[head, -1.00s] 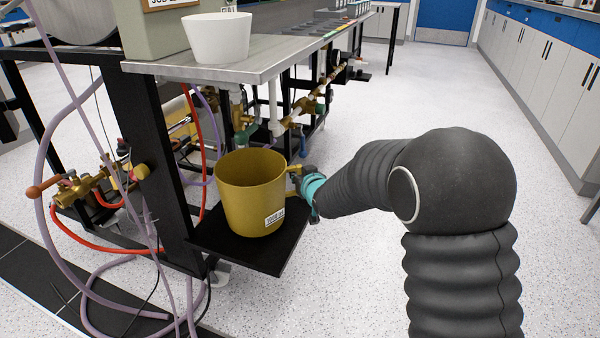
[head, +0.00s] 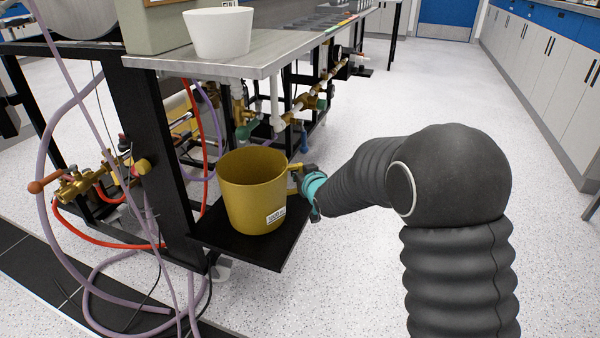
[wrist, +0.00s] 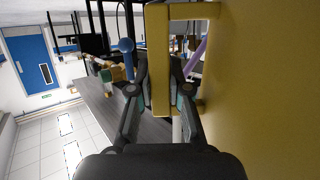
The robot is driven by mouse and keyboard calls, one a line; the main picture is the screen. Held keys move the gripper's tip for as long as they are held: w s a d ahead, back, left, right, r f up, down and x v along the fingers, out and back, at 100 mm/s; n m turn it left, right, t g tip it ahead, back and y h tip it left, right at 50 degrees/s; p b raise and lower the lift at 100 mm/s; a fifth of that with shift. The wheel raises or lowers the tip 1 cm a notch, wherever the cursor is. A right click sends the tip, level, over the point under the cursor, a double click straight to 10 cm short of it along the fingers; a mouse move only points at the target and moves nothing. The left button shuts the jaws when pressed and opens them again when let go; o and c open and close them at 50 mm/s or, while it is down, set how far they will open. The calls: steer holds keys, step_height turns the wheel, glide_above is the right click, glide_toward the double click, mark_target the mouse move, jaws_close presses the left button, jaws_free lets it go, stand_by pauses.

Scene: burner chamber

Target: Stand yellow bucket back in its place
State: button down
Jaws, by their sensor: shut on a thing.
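The yellow bucket (head: 252,195) is upright over the low black shelf (head: 232,246) at the side of the bench frame. Its handle faces right, toward my arm. My gripper (head: 305,185) is shut on that handle. In the wrist view, the two fingers of my gripper (wrist: 160,92) close on both sides of the handle (wrist: 160,60), and the bucket's wall (wrist: 260,90) fills the right side. I cannot tell whether the bucket's bottom touches the shelf or hovers just above it.
A white bucket (head: 218,32) stands on the grey bench top (head: 255,55) above. A black frame post (head: 155,150) stands left of the shelf. Hoses and brass valves (head: 85,183) lie further left. The floor (head: 340,270) right of the shelf is clear.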

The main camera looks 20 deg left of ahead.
steer(key=shift+f, duration=0.15)
steer(key=shift+c, duration=0.6)
jaws_free()
steer(key=shift+s+d, duration=0.1)
steer(key=v, duration=0.8)
steer(key=shift+s, duration=0.3)
stand_by(1.4)
steer(key=shift+d, duration=0.15)
